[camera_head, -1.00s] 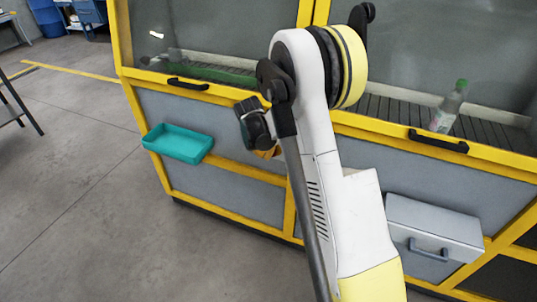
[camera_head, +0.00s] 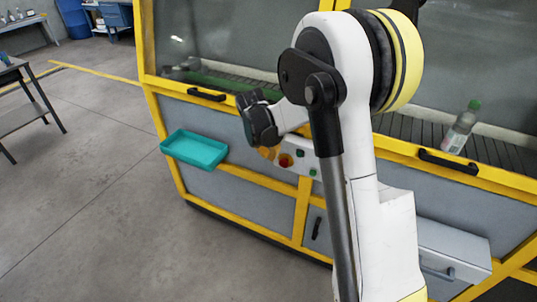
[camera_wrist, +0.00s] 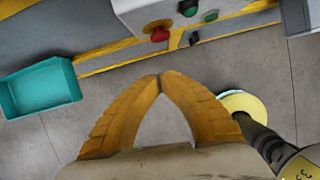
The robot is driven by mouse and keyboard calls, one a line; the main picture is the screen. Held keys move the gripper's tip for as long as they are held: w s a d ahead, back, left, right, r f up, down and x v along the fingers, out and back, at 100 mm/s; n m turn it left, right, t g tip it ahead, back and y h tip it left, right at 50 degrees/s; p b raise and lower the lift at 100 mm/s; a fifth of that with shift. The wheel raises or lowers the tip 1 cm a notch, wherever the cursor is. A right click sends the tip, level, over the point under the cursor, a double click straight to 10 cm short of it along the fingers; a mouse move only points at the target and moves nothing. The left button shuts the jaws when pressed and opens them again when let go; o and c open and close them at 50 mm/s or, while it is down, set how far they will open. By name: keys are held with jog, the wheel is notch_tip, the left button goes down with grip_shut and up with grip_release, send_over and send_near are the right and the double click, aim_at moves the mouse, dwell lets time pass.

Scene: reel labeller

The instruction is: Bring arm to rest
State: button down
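My arm stands folded in front of the yellow-framed machine (camera_head: 235,168) in the head view. My gripper (camera_head: 268,153) shows only in part there, at the left of the arm, in front of the machine's lower panels. In the wrist view my gripper (camera_wrist: 160,77) has its two orange fingers meeting at the tips, with nothing held between them. The gap behind the tips shows only bare floor.
A teal tray (camera_head: 195,151) juts from the machine's front; it also shows in the wrist view (camera_wrist: 40,90). A button box with a red button (camera_wrist: 157,31) is close ahead. A bottle (camera_head: 460,128) stands inside the machine.

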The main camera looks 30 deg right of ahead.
jog(key=s+a+r+m+t+y, duration=0.1)
jog(key=s+a+r+m, duration=0.2)
jog(key=s+r+m, duration=0.35)
jog(key=s+a+r+m+t+y, duration=0.1)
jog(key=s+a+r+m, duration=0.35)
jog(key=s+r, duration=0.2)
jog(key=s+a+m+t+y, duration=0.1)
jog(key=s+a+m+t, duration=0.2)
jog(key=s+m, duration=1)
jog(key=shift+s+a+r+m+b, duration=0.3)
jog(key=shift+s+a+r, duration=0.1)
jog(key=shift+a, duration=0.55)
